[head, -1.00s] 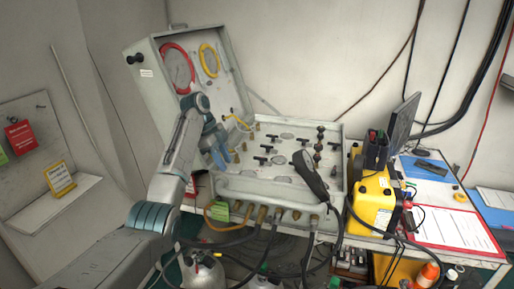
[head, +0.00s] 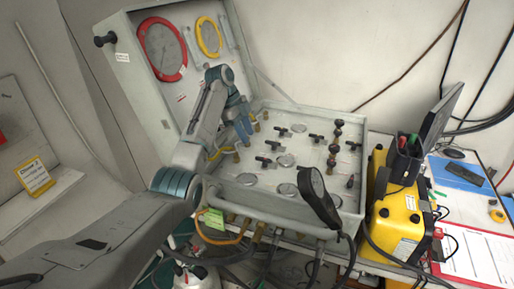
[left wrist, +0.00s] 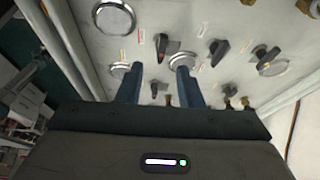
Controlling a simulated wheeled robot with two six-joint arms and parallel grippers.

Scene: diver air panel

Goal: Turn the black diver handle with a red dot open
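The open air panel case (head: 262,205) holds several black T-shaped handles, among them a front-left one (head: 263,162). In the left wrist view, one black handle (left wrist: 169,46) shows beyond the gap between my fingers, with a small reddish spot at its lower end. My right gripper is not in view.
The raised lid carries a red-ringed gauge (head: 162,50) and a yellow-ringed one (head: 209,37). A yellow case (head: 400,215) is to the right. Hoses run along the front edge.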

